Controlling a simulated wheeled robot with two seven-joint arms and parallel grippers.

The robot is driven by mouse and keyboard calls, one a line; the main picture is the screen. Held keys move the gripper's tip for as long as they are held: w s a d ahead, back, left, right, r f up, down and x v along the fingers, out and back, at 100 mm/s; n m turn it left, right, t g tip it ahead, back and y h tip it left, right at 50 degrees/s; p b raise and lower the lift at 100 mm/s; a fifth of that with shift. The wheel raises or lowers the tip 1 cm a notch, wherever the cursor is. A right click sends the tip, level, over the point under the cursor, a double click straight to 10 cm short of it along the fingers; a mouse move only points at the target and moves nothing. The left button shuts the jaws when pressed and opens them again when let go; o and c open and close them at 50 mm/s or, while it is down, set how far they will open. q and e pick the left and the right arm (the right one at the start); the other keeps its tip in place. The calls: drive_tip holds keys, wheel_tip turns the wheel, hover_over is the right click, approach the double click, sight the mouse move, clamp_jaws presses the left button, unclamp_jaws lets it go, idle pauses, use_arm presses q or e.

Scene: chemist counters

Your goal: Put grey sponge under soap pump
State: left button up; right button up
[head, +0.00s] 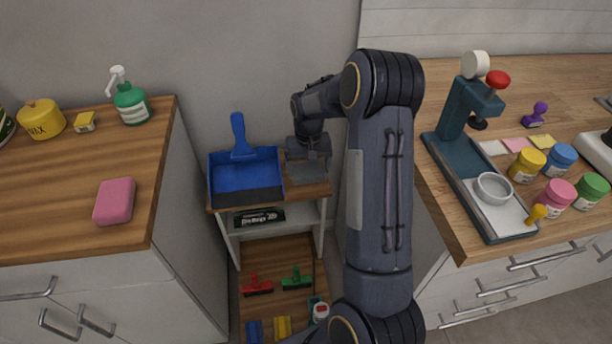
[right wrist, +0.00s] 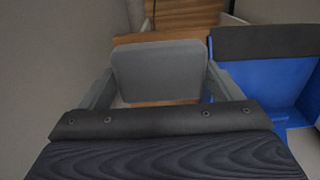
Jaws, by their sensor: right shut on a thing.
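The grey sponge (right wrist: 160,73) is a flat slab with rounded corners, held between the two fingers of my right gripper (right wrist: 158,88) in the right wrist view. In the head view my right gripper (head: 307,162) points down over the right part of the small shelf unit, with the grey sponge (head: 308,174) at its tips. I cannot tell whether the sponge touches the shelf top. The green soap pump (head: 131,104) with a white nozzle stands upright at the back of the left wooden counter. My left gripper is not in view.
A blue dustpan (head: 246,178) lies beside the sponge on the shelf unit (head: 317,190). The left counter (head: 60,200) holds a pink sponge (head: 115,201), a small yellow box (head: 85,122) and a yellow wax tin (head: 43,120). The right counter (head: 470,215) carries a press and several jars.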

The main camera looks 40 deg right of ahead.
sight(308, 168)
drive_tip(key=w+f, duration=0.1)
drive_tip(key=w+d+f, duration=0.1)
drive_tip(key=f, duration=0.1)
drive_tip(key=shift+d, duration=0.2)
drive_tip(key=shift+w+d+f+b, duration=0.1)
drive_tip(key=shift+w+f+b, duration=0.05)
drive_tip(key=shift+f, duration=0.75)
drive_tip(key=shift+w+f+b, duration=0.1)
drive_tip(key=shift+f+b, duration=0.05)
drive_tip(key=shift+f, duration=0.7)
drive_tip(key=shift+f, duration=0.1)
drive_tip(key=o, duration=0.5)
drive_tip(key=shift+f, duration=0.1)
drive_tip(key=o, duration=0.3)
